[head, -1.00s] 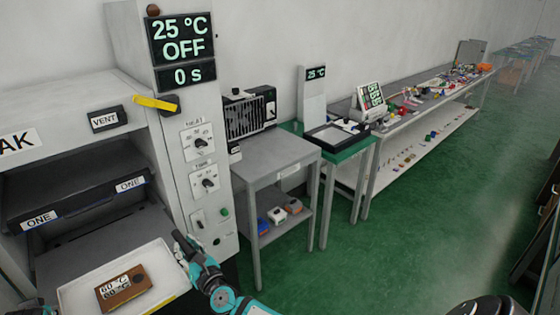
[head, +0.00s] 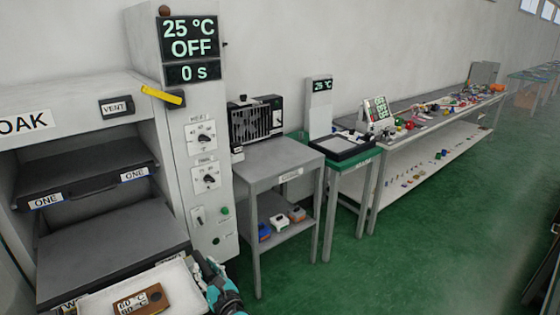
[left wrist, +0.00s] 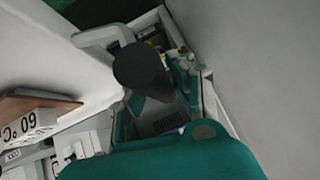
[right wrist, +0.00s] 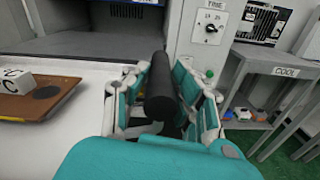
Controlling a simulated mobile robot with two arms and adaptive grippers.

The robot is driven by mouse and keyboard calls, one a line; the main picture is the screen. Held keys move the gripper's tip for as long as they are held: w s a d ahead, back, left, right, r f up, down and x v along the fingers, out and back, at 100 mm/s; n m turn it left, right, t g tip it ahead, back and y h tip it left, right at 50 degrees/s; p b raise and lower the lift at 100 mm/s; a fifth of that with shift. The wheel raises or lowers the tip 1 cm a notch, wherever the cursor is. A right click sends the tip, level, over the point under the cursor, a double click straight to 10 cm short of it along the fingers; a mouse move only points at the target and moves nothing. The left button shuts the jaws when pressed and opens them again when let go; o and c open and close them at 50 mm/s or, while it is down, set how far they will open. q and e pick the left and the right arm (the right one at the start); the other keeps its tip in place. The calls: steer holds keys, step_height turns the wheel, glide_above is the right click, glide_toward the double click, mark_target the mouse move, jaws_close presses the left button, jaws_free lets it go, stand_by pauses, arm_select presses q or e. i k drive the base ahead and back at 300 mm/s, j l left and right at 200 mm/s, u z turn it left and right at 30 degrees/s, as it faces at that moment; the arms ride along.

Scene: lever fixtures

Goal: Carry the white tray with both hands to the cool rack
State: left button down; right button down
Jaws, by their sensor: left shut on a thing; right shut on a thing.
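The white tray (head: 176,277) is low in the head view, in front of the oven's lower deck. On it lies a brown block (head: 142,300) with a white "60 °C" readout, which also shows in the right wrist view (right wrist: 35,100). My right gripper (head: 212,275) is at the tray's right end; in the right wrist view it (right wrist: 160,100) is shut around a dark handle. My left gripper (left wrist: 150,75) shows in the left wrist view, shut on a dark handle; it is outside the head view. The cool rack (head: 275,155) is the grey stand right of the oven, labelled "COOL" in the right wrist view (right wrist: 287,72).
The oven's control column (head: 190,140) reads 25 °C, OFF, and stands between the tray and the rack. A black fan unit (head: 257,118) sits at the rack's back. A green table (head: 350,160) and long bench (head: 440,120) stand farther right. Green floor is clear in front.

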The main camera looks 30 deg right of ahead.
mark_target(274, 156)
steer(key=i+l+z, duration=0.15)
steer(key=z, duration=0.3)
steer(key=i+l+z, duration=0.15)
steer(key=z, duration=0.3)
steer(key=i+z, duration=0.15)
steer(key=z, duration=0.3)
steer(key=i, duration=0.85)
steer(key=i+z, duration=0.8)
steer(key=i, duration=0.7)
steer(key=i+u, duration=0.25)
steer(key=u, duration=0.15)
steer(key=i+u, duration=0.1)
steer(key=u, duration=0.35)
steer(key=l+u, duration=0.1)
steer(key=u, duration=0.35)
steer(key=i+l+u, duration=0.1)
steer(key=u, duration=0.35)
steer(key=l+u, duration=0.1)
steer(key=u, duration=0.35)
